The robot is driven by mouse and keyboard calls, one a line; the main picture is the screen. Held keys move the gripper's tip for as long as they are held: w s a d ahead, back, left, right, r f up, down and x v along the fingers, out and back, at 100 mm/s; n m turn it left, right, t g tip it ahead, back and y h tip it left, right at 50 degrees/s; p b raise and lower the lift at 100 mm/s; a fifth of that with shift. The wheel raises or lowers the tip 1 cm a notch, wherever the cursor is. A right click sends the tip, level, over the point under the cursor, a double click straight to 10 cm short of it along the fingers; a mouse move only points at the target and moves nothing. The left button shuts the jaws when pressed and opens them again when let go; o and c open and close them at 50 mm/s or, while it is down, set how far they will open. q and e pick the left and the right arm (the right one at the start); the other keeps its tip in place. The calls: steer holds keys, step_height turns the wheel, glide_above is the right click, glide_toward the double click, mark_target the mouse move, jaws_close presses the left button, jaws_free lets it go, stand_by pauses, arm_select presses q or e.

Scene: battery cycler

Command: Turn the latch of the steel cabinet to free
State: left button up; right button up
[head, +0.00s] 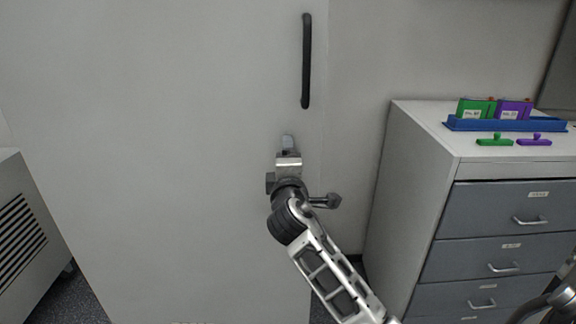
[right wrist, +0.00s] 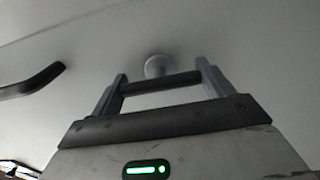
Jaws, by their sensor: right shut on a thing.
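The steel cabinet (head: 170,120) has a pale grey door filling the middle of the head view. A small latch (head: 288,142) shows on the door below the long black handle (head: 307,60); its pale round hub also shows in the right wrist view (right wrist: 157,66). My right gripper (head: 288,158) is at the latch, shut on it, and hides its lower part. In the right wrist view a dark bar spans between the fingers of the gripper (right wrist: 160,84), just in front of the hub. The latch's exact angle is hard to tell.
A grey drawer unit (head: 410,150) stands to the right, with a blue tray (head: 490,125) holding green and purple blocks on top. Green (head: 495,141) and purple (head: 534,141) T-shaped pieces lie before it. A vented grey box (head: 22,225) stands at the left.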

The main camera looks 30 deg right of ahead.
steer(key=shift+m, duration=0.3)
steer(key=o, duration=0.9)
steer(key=b+v, duration=0.1)
steer(key=v, duration=1.5)
steer(key=shift+b, duration=0.4)
steer(key=shift+d, duration=0.1)
steer(key=a+f+y, duration=0.4)
steer(key=f+y, duration=0.1)
steer(key=f, duration=0.6)
steer(key=s+a+f+m+g+y, duration=0.2)
steer(key=s+a+f+m+y, duration=0.2)
steer(key=s+f, duration=0.2)
steer(key=s+a+f+m+g+y, duration=0.2)
steer(key=s+a+f+m+y, duration=0.1)
steer(key=s+f, duration=0.4)
step_height(320, 180, down, 4)
steer(key=shift+a+r+m+g+y, duration=0.3)
steer(key=shift+a+m+y, duration=0.15)
steer(key=shift+m, duration=0.65)
